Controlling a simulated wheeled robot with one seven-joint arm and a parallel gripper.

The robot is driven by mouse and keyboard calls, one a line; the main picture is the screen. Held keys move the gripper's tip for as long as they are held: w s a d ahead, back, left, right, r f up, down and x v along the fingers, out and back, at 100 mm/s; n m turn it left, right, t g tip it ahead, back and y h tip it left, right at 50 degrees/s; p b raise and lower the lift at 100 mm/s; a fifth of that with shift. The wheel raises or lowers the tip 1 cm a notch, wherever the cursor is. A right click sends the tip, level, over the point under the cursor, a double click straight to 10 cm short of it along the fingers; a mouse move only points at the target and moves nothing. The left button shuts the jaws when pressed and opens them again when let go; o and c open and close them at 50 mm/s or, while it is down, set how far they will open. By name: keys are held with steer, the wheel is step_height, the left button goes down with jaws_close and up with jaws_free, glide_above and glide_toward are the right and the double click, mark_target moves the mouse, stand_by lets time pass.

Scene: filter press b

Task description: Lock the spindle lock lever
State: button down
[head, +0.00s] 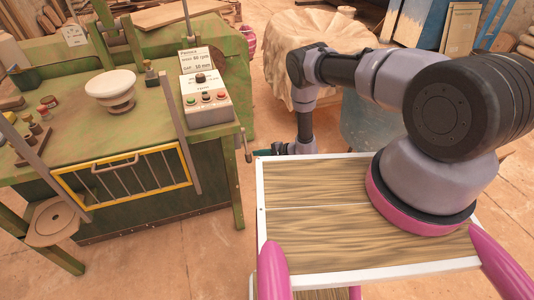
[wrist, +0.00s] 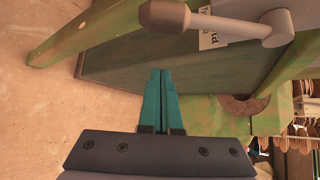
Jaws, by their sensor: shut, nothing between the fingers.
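A grey lever with a brown knob (wrist: 165,15) and a round hub (wrist: 277,27) is on the side of the green machine; I take it for the spindle lock lever. A white label (wrist: 208,38), only partly readable, is behind its arm. In the head view the lever (head: 248,156) hangs at the right end of the machine, small and steeply angled. My gripper (head: 262,153) is just right of it there. In the wrist view my teal fingers (wrist: 160,72) are together and empty, below the lever arm in the picture and not touching it.
The green machine table (head: 135,105) carries a control box (head: 206,100), a white bowl-like part (head: 111,91) and a yellow-framed guard (head: 125,178). A cloth-covered table (head: 315,45) and a blue-grey barrel (head: 368,125) stand behind my arm. Floor is open beside the machine's right end.

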steer(key=shift+s+a+r, duration=0.25)
steer(key=shift+s+r, duration=0.05)
steer(key=shift+s, duration=0.2)
steer(key=shift+s+a+r, duration=0.25)
steer(key=shift+s+r, duration=0.05)
steer(key=shift+s, duration=0.25)
steer(key=shift+s+a+r, duration=0.25)
steer(key=shift+s+r, duration=0.05)
steer(key=shift+s, duration=0.2)
steer(key=shift+s+r, duration=0.1)
steer(key=shift+s+d+r, duration=0.1)
steer(key=shift+s, duration=0.1)
steer(key=shift+s+r+m+g+h, duration=0.25)
steer(key=shift+m+g+h, duration=0.05)
steer(key=shift+g, duration=0.2)
steer(key=s+d+r+m+g+h, duration=0.1)
steer(key=s+r+m+g, duration=0.1)
steer(key=r, duration=0.4)
steer(key=shift+s+r+g+h, duration=0.35)
steer(key=shift+s+g+h, duration=0.05)
steer(key=shift+s+g, duration=0.55)
steer(key=shift+d, duration=0.15)
